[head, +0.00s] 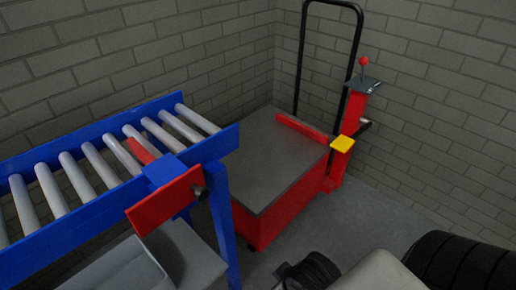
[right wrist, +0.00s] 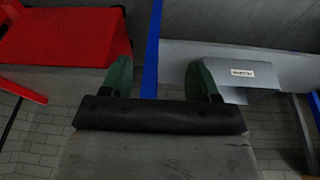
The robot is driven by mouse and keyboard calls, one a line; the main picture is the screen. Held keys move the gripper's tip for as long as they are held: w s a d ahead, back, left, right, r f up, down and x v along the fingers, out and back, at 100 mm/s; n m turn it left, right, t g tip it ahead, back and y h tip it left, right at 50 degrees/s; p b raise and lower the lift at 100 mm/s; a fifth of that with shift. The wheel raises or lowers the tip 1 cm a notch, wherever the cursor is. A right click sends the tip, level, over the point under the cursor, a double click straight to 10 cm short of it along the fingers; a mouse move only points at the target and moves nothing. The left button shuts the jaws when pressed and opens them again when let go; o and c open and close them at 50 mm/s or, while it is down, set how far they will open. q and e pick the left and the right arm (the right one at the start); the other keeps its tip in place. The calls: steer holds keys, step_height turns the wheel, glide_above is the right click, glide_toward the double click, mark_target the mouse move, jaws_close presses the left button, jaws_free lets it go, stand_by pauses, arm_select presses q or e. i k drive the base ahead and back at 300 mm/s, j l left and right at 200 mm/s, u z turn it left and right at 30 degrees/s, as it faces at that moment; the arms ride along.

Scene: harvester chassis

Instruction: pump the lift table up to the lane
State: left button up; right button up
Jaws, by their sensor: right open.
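The lift table stands against the back wall in the head view, with a flat grey top (head: 262,155) and a red body (head: 262,226). A black push handle (head: 301,55) rises behind it. At its right end are a red post (head: 354,112), a red-knobbed lever (head: 364,62) and a yellow pedal (head: 342,144). The lane is a blue roller conveyor (head: 75,205) on the left; the table top looks lower than its rollers. My right gripper (right wrist: 160,80) is open and empty in its wrist view, green fingertips apart. My left gripper is not in view.
A red plate (head: 165,200) with a blue bracket sits at the lane's near side, beside a blue leg (head: 222,225). A grey labelled box (right wrist: 240,76) and a red surface (right wrist: 60,35) show in the right wrist view.

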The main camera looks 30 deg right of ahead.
mark_target(343, 144)
steer(key=z, duration=1.75)
